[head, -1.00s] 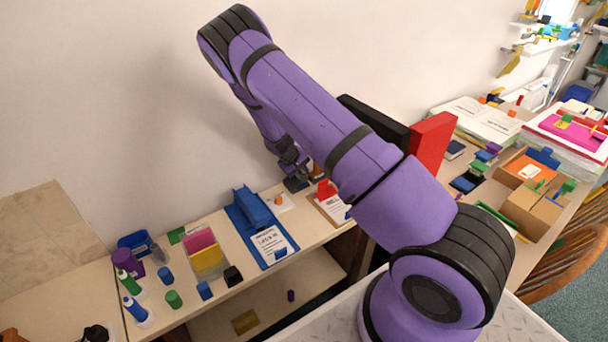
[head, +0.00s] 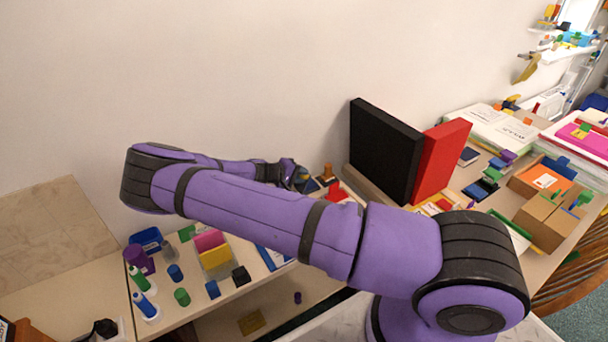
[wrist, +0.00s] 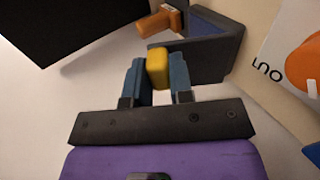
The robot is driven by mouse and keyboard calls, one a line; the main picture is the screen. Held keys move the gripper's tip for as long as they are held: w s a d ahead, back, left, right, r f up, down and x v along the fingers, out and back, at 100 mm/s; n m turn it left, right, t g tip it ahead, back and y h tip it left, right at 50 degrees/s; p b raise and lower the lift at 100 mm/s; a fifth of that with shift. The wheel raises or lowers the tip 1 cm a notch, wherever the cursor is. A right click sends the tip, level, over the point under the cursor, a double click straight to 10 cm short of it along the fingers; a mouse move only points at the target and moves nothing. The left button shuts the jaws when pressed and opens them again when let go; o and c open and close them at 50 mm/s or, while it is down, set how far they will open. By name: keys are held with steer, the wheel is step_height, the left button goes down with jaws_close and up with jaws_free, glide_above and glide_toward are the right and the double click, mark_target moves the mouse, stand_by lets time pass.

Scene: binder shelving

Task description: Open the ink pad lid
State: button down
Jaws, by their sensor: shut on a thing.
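My gripper (wrist: 157,80) is shut on a small yellow block (wrist: 157,66), which looks like the tab of the ink pad lid. Behind it in the wrist view is a dark grey panel (wrist: 205,62), apparently the lid, standing at an angle to a bluish surface (wrist: 208,22) that looks like the pad. How far the lid is raised I cannot tell exactly. In the head view my gripper (head: 298,178) is low at the wall side of the shelf, beside the dark ink pad (head: 311,187). My arm hides part of this area.
An orange-brown stamp (head: 327,174) stands close beside the ink pad. A black binder (head: 385,150) and a red binder (head: 443,158) stand upright to the right. Bottles, colored blocks and a purple cup (head: 138,259) are on the left. A white card (wrist: 290,60) lies near the pad.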

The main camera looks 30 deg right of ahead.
steer(key=shift+s+a+h, duration=0.1)
steer(key=shift+a+h, duration=0.15)
steer(key=shift+h, duration=0.15)
steer(key=c, duration=1)
jaws_free()
steer(key=shift+a, duration=0.15)
steer(key=v, duration=1)
steer(key=shift+a, duration=0.3)
steer(key=shift+o, duration=0.2)
steer(key=shift+r, duration=0.1)
